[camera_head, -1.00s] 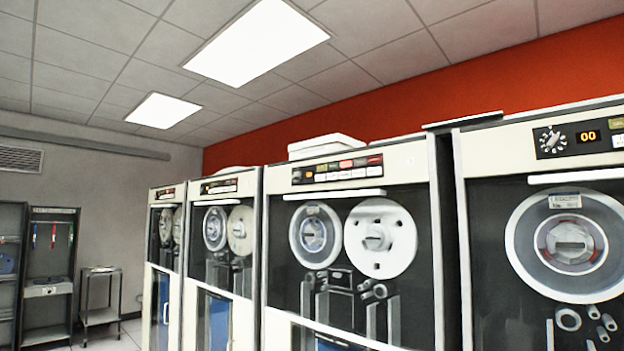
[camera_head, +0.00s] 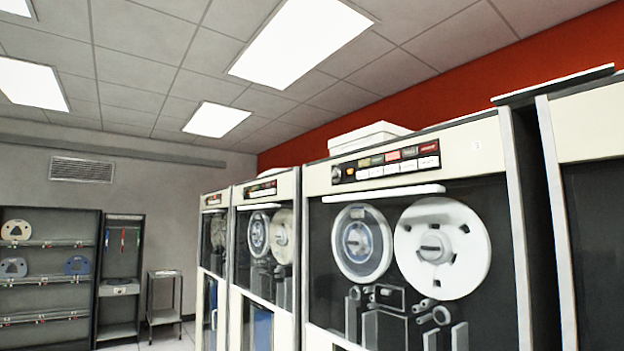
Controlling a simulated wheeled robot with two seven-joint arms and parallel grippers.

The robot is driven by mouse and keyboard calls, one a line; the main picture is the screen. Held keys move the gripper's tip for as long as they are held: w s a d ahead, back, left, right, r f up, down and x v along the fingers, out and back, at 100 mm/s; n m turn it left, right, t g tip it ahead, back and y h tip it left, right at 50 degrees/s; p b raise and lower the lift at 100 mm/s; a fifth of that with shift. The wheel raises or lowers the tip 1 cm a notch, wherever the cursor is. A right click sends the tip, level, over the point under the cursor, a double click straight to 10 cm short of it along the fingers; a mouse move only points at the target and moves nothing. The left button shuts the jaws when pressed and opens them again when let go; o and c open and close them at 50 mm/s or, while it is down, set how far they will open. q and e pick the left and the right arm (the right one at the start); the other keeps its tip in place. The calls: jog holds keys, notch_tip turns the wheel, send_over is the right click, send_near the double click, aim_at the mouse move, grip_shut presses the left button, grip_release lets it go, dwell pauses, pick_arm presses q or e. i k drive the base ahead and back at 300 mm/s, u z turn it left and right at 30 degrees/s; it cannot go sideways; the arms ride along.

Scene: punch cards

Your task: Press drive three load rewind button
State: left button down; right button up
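A row of cream tape drives stands along the right. The nearest full drive (camera_head: 490,155) has a dark control panel (camera_head: 386,164) at its top left, with a row of coloured buttons above a row of white ones. Their labels are too small to read. A small mark (camera_head: 475,144) sits right of the panel; I cannot read it surely. Two reels show behind its window. A middle drive (camera_head: 288,188) and a far drive (camera_head: 208,235) carry similar panels. Neither of my grippers is in view.
Another drive (camera_head: 600,125) is cut off at the right edge. A white box (camera_head: 368,137) lies on top of the nearest full drive. Shelves with reels (camera_head: 45,335) and a small metal stand (camera_head: 163,318) are at the back left. A little floor shows there.

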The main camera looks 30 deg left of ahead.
aim_at(364, 174)
jog(key=u, duration=0.1)
jog(key=i, duration=0.95)
jog(key=z, duration=0.45)
